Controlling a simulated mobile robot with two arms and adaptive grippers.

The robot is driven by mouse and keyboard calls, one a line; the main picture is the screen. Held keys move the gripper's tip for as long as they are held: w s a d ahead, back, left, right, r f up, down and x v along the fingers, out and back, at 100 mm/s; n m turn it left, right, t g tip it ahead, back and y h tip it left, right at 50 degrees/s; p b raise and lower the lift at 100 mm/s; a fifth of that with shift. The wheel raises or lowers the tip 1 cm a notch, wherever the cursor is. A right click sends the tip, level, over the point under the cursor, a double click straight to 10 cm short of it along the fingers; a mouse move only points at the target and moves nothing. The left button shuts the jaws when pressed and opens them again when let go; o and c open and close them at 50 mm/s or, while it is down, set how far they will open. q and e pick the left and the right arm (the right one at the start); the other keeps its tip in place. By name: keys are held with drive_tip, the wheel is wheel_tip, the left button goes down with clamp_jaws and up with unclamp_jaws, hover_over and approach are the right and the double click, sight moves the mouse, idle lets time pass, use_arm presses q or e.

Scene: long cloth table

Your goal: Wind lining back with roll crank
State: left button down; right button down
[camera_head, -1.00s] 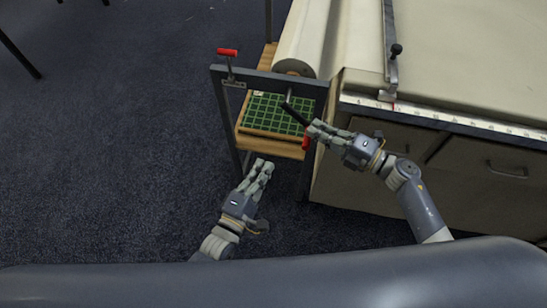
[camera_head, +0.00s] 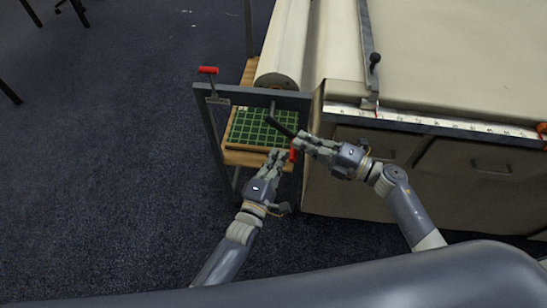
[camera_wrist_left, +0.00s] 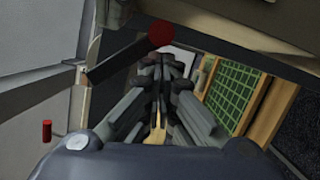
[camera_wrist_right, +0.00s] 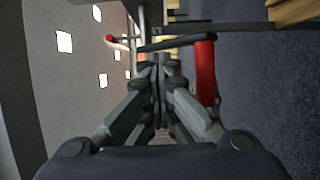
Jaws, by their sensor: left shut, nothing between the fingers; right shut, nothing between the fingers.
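The roll of lining (camera_head: 283,68) lies behind a dark frame beside the table. Its dark crank arm (camera_head: 281,123) slants down to a red handle (camera_head: 292,155). The red handle shows end-on in the left wrist view (camera_wrist_left: 161,34), and from the side in the right wrist view (camera_wrist_right: 206,72), right of the fingers. My right gripper (camera_head: 298,142) is shut and empty, right beside the crank; contact is unclear. My left gripper (camera_head: 277,156) is shut and empty, just left of and below the red handle.
A dark metal bar (camera_head: 252,96) holds the roll's near end. A red-topped lever (camera_head: 208,70) stands on its left end. A wooden shelf with a green grid mat (camera_head: 255,130) is below.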

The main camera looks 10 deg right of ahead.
use_arm(q)
drive_tip(key=shift+s+d+r+n, duration=0.2)
drive_tip(key=shift+d+n, duration=0.2)
drive_tip(key=shift+d, duration=0.2)
use_arm(e)
drive_tip(key=c, duration=1.5)
unclamp_jaws()
drive_tip(key=shift+s+d, duration=0.1)
